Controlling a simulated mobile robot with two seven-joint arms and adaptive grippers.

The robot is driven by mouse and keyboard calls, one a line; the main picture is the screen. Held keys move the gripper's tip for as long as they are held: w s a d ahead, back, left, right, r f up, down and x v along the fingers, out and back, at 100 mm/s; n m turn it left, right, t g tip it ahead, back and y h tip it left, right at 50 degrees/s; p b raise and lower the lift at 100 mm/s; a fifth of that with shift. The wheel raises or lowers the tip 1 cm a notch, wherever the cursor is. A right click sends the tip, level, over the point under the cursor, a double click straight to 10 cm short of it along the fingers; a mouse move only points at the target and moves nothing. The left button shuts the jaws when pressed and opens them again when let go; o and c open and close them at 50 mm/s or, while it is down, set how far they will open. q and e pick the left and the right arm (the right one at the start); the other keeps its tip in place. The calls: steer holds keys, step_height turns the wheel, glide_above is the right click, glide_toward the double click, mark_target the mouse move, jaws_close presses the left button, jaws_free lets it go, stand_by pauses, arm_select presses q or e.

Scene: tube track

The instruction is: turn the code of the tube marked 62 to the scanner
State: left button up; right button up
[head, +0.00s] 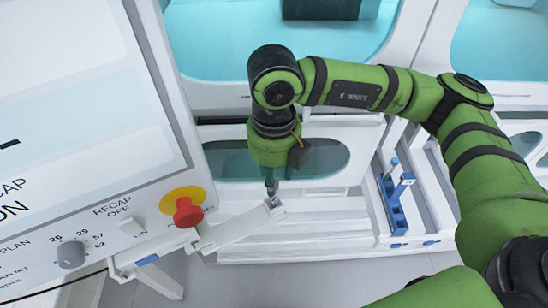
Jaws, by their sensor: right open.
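My right gripper (271,196) points down at the near end of the white track. It is open, and its small fingers are just above or around a small whitish piece (275,208) at the end of a white arm-like bar. I cannot tell whether that piece is a tube, or whether the fingers touch it. A blue rack (397,219) stands to the right with a blue-capped tube (394,164) and another upright blue piece with a pale top (406,180). No mark 62 can be read on any tube, and I cannot make out a code or the scanner. My left gripper is out of view.
A large tilted panel (75,100) fills the left side, with a red stop button (187,212) on a yellow disc and a grey knob (70,255). White cabinets with teal windows (215,40) stand behind. Grey floor (300,280) is clear in front.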

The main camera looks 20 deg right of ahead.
mark_target(274, 198)
step_height(274, 198, down, 6)
steer(key=shift+f+p, duration=0.1)
steer(key=shift+p, duration=0.9)
steer(key=shift+f, duration=0.5)
steer(key=shift+c, duration=0.4)
jaws_close()
steer(key=shift+r, duration=0.25)
